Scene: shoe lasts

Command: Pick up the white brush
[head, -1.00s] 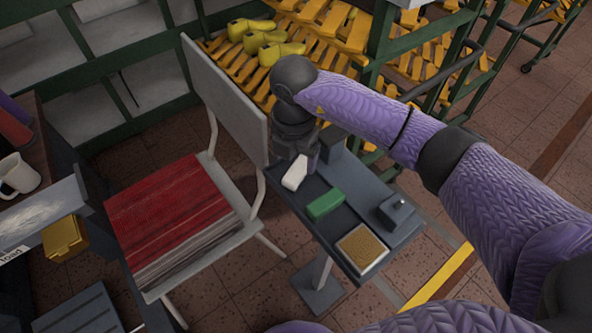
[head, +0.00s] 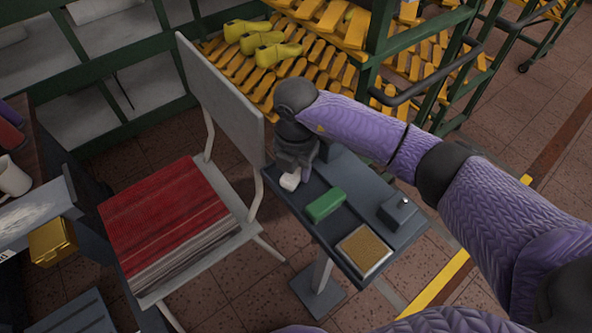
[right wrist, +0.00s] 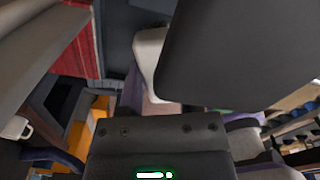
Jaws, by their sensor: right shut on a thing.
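The white brush (head: 290,181) is at the left edge of a small dark side table (head: 305,215), and only its near end shows in the head view. My right gripper (head: 291,170) is over it from above and is shut on it, covering its far part. In the right wrist view the white brush (right wrist: 149,52) shows partly behind a dark gripper finger. Whether the brush touches the table is hidden. My left gripper is not in view.
A green block (head: 325,205), a tan pad (head: 364,250) and a dark grey box (head: 398,213) sit on the same table. A chair with red cloth (head: 165,215) stands to its left. A rack with yellow shoe lasts (head: 270,52) stands behind.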

